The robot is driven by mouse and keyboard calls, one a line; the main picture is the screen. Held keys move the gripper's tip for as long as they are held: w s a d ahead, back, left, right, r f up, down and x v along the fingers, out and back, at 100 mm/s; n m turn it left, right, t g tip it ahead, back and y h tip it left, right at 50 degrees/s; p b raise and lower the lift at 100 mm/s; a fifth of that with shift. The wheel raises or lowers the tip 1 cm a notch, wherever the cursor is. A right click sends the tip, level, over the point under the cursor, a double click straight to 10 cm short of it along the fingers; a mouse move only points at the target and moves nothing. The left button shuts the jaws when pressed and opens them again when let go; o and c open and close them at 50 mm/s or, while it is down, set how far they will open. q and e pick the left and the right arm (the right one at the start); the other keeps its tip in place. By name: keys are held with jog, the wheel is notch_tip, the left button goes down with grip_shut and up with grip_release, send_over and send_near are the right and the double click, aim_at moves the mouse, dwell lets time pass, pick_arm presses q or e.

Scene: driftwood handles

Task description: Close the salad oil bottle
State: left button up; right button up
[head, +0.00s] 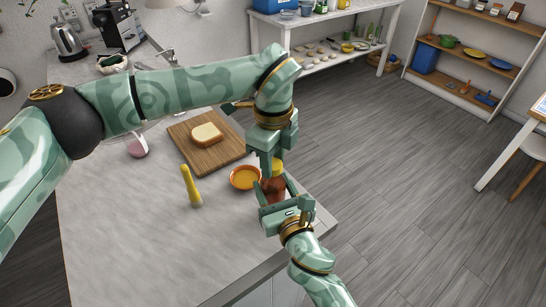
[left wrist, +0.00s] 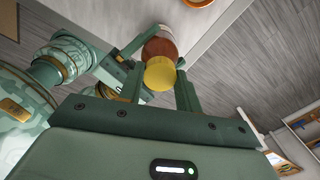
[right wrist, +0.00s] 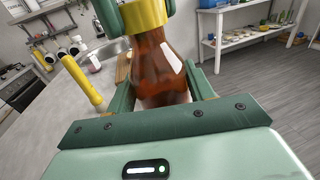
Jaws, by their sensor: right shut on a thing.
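The salad oil bottle (head: 272,190) is amber-brown with a wide yellow cap (right wrist: 142,14) at its top. It stands upright near the counter's front right corner. My right gripper (right wrist: 160,85) is shut on the bottle's body from the side. My left gripper (head: 270,168) points down from above, with one finger on each side of the cap. In the left wrist view the cap (left wrist: 160,73) lies between these parted fingers, very close to both. The cap's seat on the neck is hidden.
An orange bowl (head: 244,178) stands just left of the bottle. A yellow tapered item (head: 190,186) stands farther left. A wooden board (head: 190,152) with bread (head: 206,134) lies behind. The counter's front left (head: 130,240) is clear.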

pick_arm(q)
jog(key=shift+c, duration=0.3)
jog(key=m, duration=2)
jog(key=shift+m, duration=0.4)
jog(key=m, duration=0.7)
jog(key=o, duration=1.1)
jog(key=shift+o, duration=0.2)
notch_tip(320, 180, up, 12)
